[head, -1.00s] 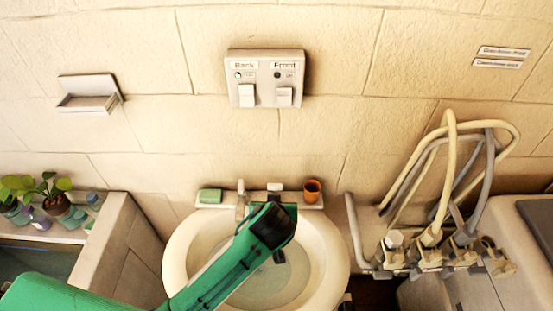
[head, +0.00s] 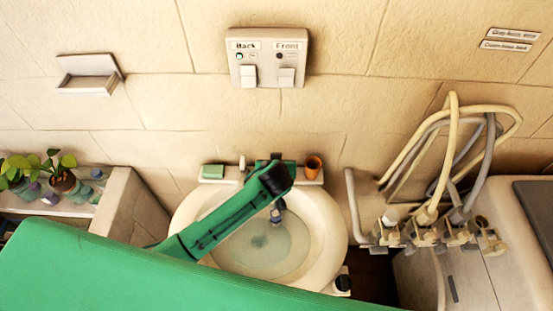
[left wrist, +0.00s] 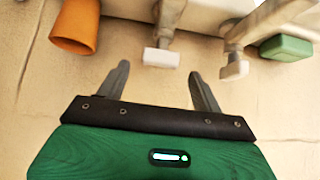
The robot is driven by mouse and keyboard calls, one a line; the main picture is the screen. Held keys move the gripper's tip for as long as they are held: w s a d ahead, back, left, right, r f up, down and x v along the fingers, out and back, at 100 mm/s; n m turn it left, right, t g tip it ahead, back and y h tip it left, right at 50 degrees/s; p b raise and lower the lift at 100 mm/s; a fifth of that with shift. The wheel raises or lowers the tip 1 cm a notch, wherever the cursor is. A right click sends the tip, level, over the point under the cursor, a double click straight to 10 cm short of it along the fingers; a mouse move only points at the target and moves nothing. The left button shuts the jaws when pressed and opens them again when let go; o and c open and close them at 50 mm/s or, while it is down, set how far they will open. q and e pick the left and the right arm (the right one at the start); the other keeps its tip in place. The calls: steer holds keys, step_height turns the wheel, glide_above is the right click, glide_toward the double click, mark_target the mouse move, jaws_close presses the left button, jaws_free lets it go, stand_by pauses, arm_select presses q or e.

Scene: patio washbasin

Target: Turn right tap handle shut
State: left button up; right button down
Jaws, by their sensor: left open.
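The washbasin (head: 335,228) is white and round, with water in its bowl. In the left wrist view the right tap's white handle (left wrist: 162,57) lies near the orange cup, just ahead of the gap between my left gripper's fingertips (left wrist: 160,70). My left gripper is open and empty, with a finger to either side of the gap; contact with the handle cannot be told. The other tap's handle (left wrist: 234,70) is to the right there, outside the fingers; it also shows in the head view (head: 242,162). In the head view my left wrist hides the right handle. My right gripper is not in view.
An orange cup (head: 313,166) and green soap (head: 212,171) sit on the ledge behind the basin. A switch panel (head: 267,58) is on the wall above. Hoses and valves (head: 424,225) are at right. Potted plants (head: 62,178) stand at left.

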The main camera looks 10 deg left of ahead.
arm_select(q)
steer(key=shift+p+x, duration=0.35)
steer(key=shift+x, duration=1.15)
steer(key=c, duration=1)
